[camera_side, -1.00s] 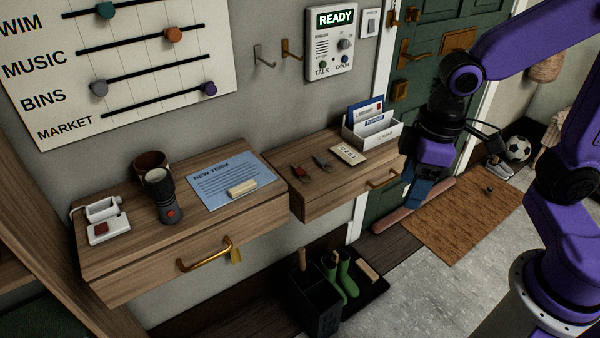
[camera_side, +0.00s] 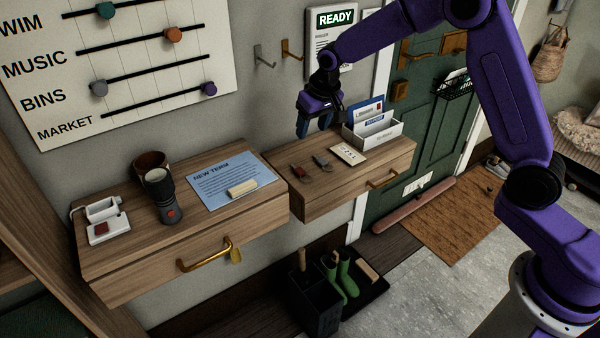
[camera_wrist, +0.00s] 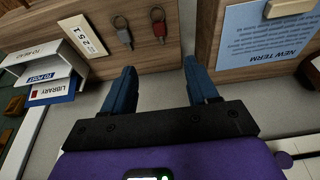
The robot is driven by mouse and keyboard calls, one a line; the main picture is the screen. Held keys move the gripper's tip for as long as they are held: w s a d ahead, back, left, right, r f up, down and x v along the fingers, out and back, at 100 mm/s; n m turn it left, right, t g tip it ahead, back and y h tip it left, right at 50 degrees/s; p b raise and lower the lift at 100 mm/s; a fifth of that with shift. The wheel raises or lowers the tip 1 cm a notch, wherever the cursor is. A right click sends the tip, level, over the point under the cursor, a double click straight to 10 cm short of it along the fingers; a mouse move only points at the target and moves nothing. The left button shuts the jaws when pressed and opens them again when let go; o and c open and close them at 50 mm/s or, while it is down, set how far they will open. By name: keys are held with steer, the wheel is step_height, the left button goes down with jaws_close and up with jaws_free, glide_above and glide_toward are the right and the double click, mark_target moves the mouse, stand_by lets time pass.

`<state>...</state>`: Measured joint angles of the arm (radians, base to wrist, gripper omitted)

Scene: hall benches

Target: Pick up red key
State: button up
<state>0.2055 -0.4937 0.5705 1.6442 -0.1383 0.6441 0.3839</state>
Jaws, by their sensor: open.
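The red key (camera_side: 301,169) lies on the top of the right-hand wooden drawer shelf (camera_side: 322,205), towards its left side. It also shows in the wrist view (camera_wrist: 159,25), with a ring at one end. A grey key (camera_side: 322,162) lies just to its right in the side view; in the wrist view it is to the left (camera_wrist: 123,35). My gripper (camera_side: 314,128) is above the back of this shelf, near the wall, pointing down. In the wrist view its two blue fingers (camera_wrist: 162,88) are apart with nothing between them. Both keys are clear of the fingers.
A white letter holder (camera_side: 372,133) stands right of the keys, with a label card (camera_side: 349,154) beside them. The left shelf (camera_side: 130,255) bears a torch (camera_side: 165,195), a cup, a blue notice (camera_side: 232,180) and a white device. A gap separates the shelves.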

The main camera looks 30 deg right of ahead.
glide_above(301, 171)
steer(key=s, duration=0.2)
steer(key=f, duration=1.1)
steer(key=shift+w+f, duration=0.25)
steer(key=shift+f, duration=0.1)
steer(key=shift+x, duration=2.55)
steer(key=shift+s, duration=0.2)
jaws_close()
